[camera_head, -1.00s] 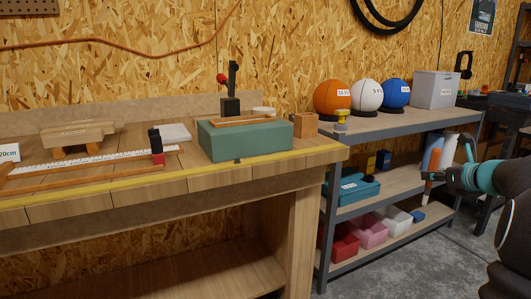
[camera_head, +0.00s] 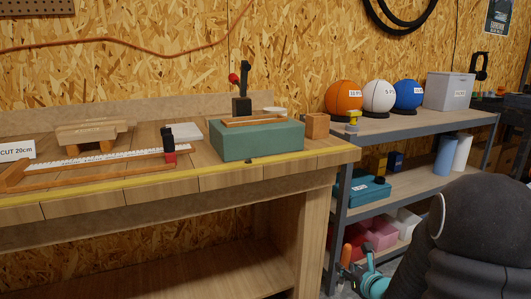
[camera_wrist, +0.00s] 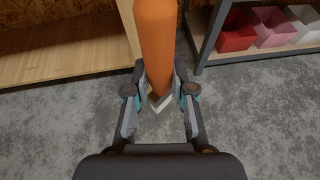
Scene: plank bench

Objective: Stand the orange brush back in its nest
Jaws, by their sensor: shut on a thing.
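The orange brush (camera_wrist: 156,40) is between the fingers of my gripper (camera_wrist: 159,90) in the wrist view. Its thick orange body runs away from the wrist, and a pale end shows just inside the fingers. In the head view the brush (camera_head: 346,254) stands out above my gripper (camera_head: 350,272), low in front of the shelf and right of the bench leg. A small wooden box (camera_head: 317,126) stands on the bench's right end, beside a green block (camera_head: 258,142). I cannot tell for sure whether the box is the nest.
The bench (camera_head: 226,180) carries a ruler jig (camera_head: 100,160) and a black post with a red knob (camera_head: 242,90). The grey-framed shelf (camera_head: 400,128) holds balls, a bin and boxes. Bare concrete floor (camera_wrist: 240,110) lies below my gripper.

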